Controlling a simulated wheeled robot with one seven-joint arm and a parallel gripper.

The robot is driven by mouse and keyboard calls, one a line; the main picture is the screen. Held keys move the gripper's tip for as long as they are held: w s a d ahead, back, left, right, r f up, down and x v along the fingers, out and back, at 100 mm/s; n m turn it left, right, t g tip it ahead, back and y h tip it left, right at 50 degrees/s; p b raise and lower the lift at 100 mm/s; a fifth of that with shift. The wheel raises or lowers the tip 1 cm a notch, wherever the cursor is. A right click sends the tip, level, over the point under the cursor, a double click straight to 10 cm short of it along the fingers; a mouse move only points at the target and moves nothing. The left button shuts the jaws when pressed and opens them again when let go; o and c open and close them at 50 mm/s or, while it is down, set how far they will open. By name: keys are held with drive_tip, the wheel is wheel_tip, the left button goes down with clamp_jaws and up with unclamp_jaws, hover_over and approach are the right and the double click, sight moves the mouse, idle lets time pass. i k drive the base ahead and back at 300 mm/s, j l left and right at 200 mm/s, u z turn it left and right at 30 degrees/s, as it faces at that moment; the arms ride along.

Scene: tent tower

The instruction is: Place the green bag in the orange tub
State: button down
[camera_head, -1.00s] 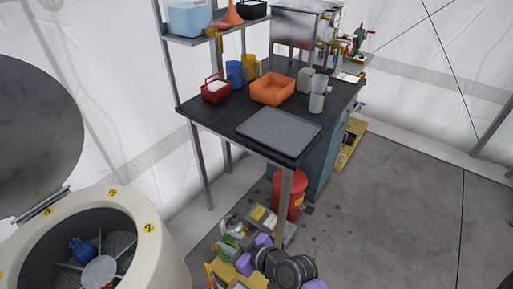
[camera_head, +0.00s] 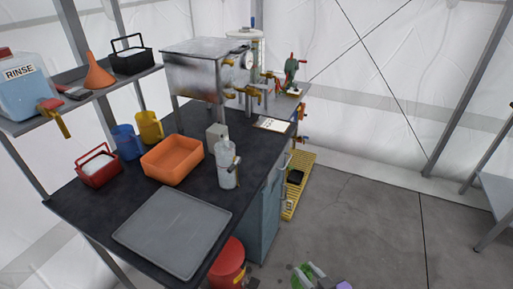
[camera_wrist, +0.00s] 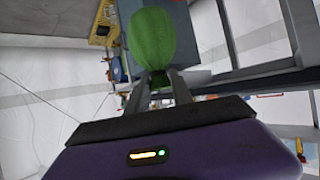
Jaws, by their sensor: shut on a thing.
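The green bag (camera_wrist: 152,38) is a rounded, ribbed bundle in the wrist view. My gripper (camera_wrist: 161,82) is shut on its narrow neck, and the bag bulges out beyond the fingertips. At the bottom edge of the head view a bit of green and purple shows, which looks like the bag and my gripper, mostly cut off. The orange tub (camera_head: 172,160) is an open rectangular tub standing upright on the dark bench (camera_head: 83,206); its visible inside looks empty. The bag is apart from the tub, in front of the bench and to the tub's lower right in the head view.
A grey tray (camera_head: 172,232) lies in front of the tub. A red basket (camera_head: 98,168), blue jug (camera_head: 128,142) and yellow jug (camera_head: 149,127) stand left of it, a clear bottle (camera_head: 228,165) right. A metal boiler (camera_head: 207,70) stands behind. A red bin (camera_head: 228,265) sits below the bench.

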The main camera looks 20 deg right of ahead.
sight(175, 165)
drive_tip(key=l+z, duration=0.1)
drive_tip(key=z, duration=0.3)
drive_tip(key=i+z, duration=0.1)
drive_tip(key=z, duration=0.7)
drive_tip(key=i+l+z, duration=0.1)
drive_tip(key=i+z, duration=0.15)
drive_tip(key=i, duration=0.35)
drive_tip(key=i+u, duration=0.15)
drive_tip(key=u, duration=0.25)
drive_tip(key=i+l+u, duration=0.1)
drive_tip(key=u, duration=0.75)
drive_tip(key=i+l+u, duration=0.1)
drive_tip(key=u, duration=0.35)
drive_tip(key=l+u, duration=0.1)
drive_tip(key=u, duration=0.3)
drive_tip(key=l+u, duration=0.1)
drive_tip(key=u, duration=0.35)
